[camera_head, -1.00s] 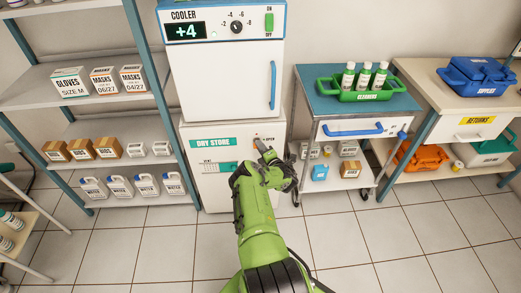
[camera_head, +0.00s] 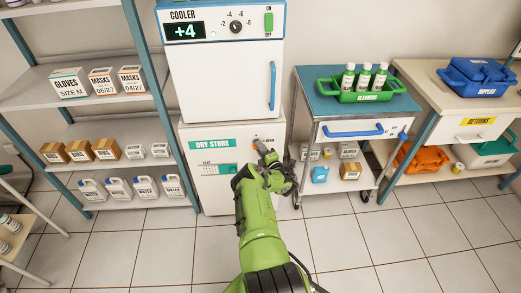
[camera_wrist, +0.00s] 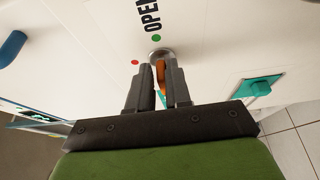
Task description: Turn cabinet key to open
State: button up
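The white dry store cabinet (camera_head: 212,200) stands below the cooler, its front looking closed. An orange key (camera_wrist: 161,77) sits in a round metal lock (camera_wrist: 160,55) on that front, in the wrist view. Near the lock are a red dot (camera_wrist: 135,62), a green dot (camera_wrist: 156,38) and the word OPEN (camera_wrist: 150,15). My gripper (camera_wrist: 160,75) has its two dark fingers on either side of the key, closed in on it. The fingers hide part of the key, so its exact turn angle is hard to tell. In the head view, my gripper reaches the lock area.
The white cooler (camera_head: 225,80) with a blue handle stands on top. A teal slider (camera_wrist: 262,88) sits on the cabinet front beside the lock. A shelf rack (camera_head: 150,90) is close on the left, a blue-topped cart (camera_head: 310,105) on the right. The tiled floor in front is open.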

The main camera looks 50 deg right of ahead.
jog(key=shift+o, duration=1.2)
jog(key=shift+d+f, duration=0.1)
jog(key=p+v, duration=0.5)
jog(key=v, duration=1)
jog(key=shift+s+a, duration=0.2)
jog(key=shift+s, duration=0.15)
jog(key=shift+w, duration=0.1)
